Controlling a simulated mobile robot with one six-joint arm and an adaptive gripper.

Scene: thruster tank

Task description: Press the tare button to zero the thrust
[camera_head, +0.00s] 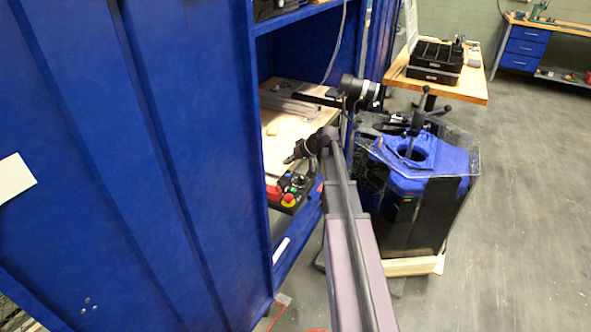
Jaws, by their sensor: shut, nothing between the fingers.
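A small dark control box (299,186) sits at the front of the wooden shelf inside the blue cabinet. It carries a red mushroom button on yellow (289,199) and some smaller coloured buttons. The box is too small in the picture to tell which one is the tare button, and I see no readable thrust display. My gripper (289,160) is shut and empty. It points left and down inside the cabinet opening, just above and behind the box. It appears apart from the buttons, though the exact gap cannot be told. My arm runs up from the bottom of the picture.
The blue cabinet's side wall (120,150) fills the left. Grey metal bars (288,104) lie deeper on the shelf. A tank with a blue top (432,165) stands close to the right of my arm. A wooden table (474,86) is behind it. The right floor is clear.

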